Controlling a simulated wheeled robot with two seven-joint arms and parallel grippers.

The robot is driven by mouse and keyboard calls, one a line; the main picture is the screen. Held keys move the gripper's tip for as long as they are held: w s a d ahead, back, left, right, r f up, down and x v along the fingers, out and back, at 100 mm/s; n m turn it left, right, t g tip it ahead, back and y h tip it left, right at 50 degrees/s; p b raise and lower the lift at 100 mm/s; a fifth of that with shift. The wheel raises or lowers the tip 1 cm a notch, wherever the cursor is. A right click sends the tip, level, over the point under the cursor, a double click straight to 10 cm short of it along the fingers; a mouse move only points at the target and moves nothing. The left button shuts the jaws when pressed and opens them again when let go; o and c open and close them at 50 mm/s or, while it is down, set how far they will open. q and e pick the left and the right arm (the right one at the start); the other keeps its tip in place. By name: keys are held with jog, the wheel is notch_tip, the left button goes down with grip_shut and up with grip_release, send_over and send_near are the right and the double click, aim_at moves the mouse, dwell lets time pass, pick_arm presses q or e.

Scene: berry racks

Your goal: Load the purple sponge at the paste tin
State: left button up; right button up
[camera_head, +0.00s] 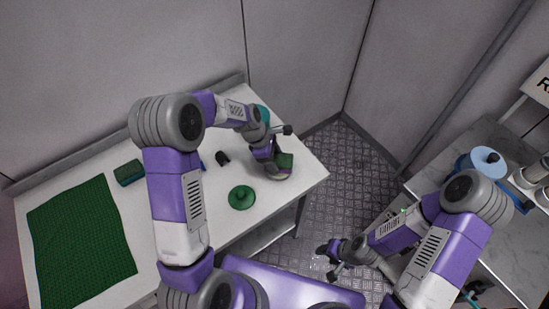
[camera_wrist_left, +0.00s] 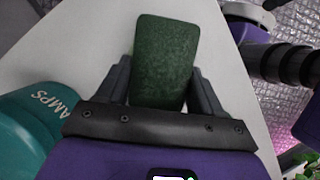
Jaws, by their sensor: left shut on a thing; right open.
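My left gripper (camera_head: 276,155) is shut on a sponge (camera_wrist_left: 165,62), which looks dark green, not purple, on the faces I see. In the left wrist view the sponge stands out between the two fingers. In the head view the held sponge (camera_head: 285,161) is over the right end of the white table, at a low greyish round thing that may be the paste tin (camera_head: 279,177). Whether they touch is unclear. No purple sponge shows. My right gripper (camera_head: 335,261) is open and empty, away from the table.
A green knobbed lid (camera_head: 241,198), a green block (camera_head: 129,173), a dark green mat (camera_head: 78,240) and a small black object (camera_head: 223,158) lie on the white table (camera_head: 310,175). A teal container (camera_wrist_left: 38,118) stands beside my left gripper. A blue knobbed lid (camera_head: 480,160) is on the right counter.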

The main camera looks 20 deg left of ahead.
aim_at(275, 159)
pick_arm(q)
jog(key=shift+s+f, duration=0.1)
notch_tip(275, 159, up, 7)
jog(key=p, duration=0.6)
jog(key=shift+p, duration=0.35)
dwell(0.8)
